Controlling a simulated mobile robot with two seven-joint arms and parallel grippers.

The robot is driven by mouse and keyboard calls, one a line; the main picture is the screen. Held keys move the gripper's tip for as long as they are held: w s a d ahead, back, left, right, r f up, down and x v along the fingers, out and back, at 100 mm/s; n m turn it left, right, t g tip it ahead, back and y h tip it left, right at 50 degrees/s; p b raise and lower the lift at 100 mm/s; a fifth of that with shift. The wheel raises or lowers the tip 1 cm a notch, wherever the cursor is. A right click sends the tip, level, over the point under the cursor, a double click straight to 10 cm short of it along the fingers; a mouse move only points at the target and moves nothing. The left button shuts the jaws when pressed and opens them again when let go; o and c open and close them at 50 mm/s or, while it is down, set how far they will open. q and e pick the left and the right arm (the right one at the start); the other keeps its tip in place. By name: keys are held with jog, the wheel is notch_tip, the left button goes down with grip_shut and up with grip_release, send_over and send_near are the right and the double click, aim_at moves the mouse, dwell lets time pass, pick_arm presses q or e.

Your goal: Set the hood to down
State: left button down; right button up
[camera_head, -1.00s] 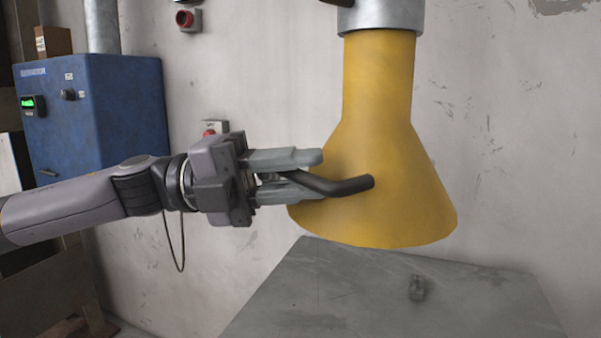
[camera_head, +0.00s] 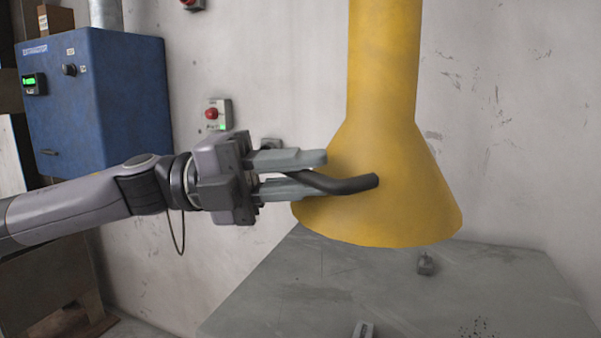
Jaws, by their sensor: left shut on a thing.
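The yellow hood (camera_head: 385,190) is a cone on a long yellow pipe, hanging over the grey table. A black bent handle (camera_head: 345,185) sticks out from its left side. My left gripper (camera_head: 318,172) comes in from the left and is shut on the handle, with one finger above it and one below. The hood's lower rim hangs just above the table's back part in the picture; the exact gap cannot be told. My right gripper is not in view.
The grey table (camera_head: 300,290) has a small grey fitting (camera_head: 426,264) on it and another grey piece (camera_head: 363,329) at the front edge of the picture. A blue cabinet (camera_head: 105,100) stands at the left. A red button box (camera_head: 217,114) is on the wall.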

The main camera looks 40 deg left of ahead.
aim_at(302, 207)
pick_arm(q)
jog(key=shift+f+b, duration=1.5)
jog(key=shift+f, duration=0.5)
jog(key=c, duration=1.4)
grip_release()
jog(key=shift+r, duration=0.1)
